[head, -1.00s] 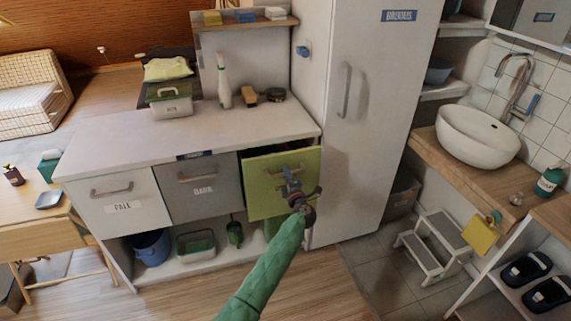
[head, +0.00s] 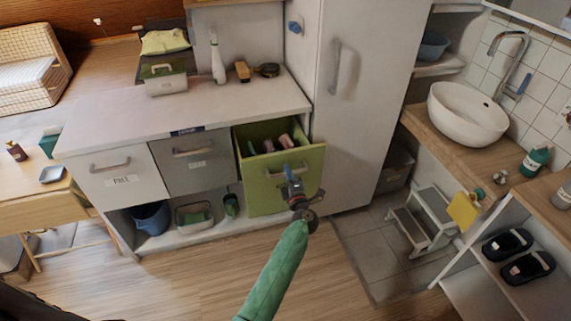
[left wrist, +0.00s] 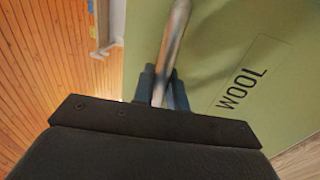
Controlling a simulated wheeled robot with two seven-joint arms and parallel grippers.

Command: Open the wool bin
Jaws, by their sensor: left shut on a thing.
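The green wool bin (head: 268,193) stands pulled out at the right end of the white cabinet, with several rolled items showing inside. The left wrist view shows its front (left wrist: 215,60) with the label "WOOL". My left gripper (head: 292,178) is shut on the bar handle (left wrist: 172,45) of the bin, its fingers around the bar. My right gripper is not in view.
A grey bin (head: 195,160) and a white bin (head: 122,180) beside it are closed. A tall white cupboard (head: 365,100) stands close to the right. A step stool (head: 420,220) is further right. The wooden floor in front is clear.

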